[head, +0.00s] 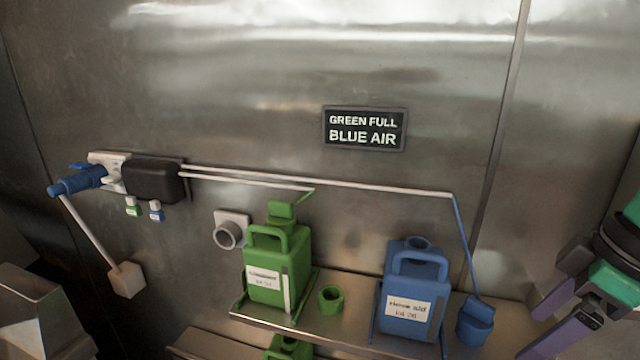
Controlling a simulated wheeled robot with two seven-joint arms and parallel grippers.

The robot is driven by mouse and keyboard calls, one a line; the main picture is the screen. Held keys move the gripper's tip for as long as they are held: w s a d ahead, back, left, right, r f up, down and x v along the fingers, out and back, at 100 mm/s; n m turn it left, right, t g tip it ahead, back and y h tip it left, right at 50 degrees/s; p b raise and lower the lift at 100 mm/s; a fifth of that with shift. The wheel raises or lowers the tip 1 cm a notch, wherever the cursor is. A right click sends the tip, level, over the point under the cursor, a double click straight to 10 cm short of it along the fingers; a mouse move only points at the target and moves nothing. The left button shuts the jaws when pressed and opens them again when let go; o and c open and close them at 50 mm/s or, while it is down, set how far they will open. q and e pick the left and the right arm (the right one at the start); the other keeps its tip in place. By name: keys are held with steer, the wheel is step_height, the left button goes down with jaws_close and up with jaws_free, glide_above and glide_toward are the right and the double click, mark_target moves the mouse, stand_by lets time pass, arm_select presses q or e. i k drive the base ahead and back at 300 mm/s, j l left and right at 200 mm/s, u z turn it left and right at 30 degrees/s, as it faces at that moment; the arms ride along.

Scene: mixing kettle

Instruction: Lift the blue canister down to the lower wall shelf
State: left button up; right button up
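The blue canister (412,300) stands upright on the upper wall shelf (345,333), with a white label, a top handle and an uncovered round mouth. My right gripper (528,333) is at the lower right, its two purple fingers apart with nothing visible between them. It is to the right of the blue canister and not touching it. The lower wall shelf (205,344) shows only in part at the bottom edge; the upper shelf hides some of it. My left gripper is out of view.
A green canister (277,272) stands left on the upper shelf, beside a green ring-shaped cap (330,299). A blue cup-like piece (475,322) on a blue hose is between the blue canister and my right gripper. Another green canister (290,349) shows below. A sign (364,129) reads "GREEN FULL BLUE AIR".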

mark_target(416, 287)
steer(key=k, duration=1.2)
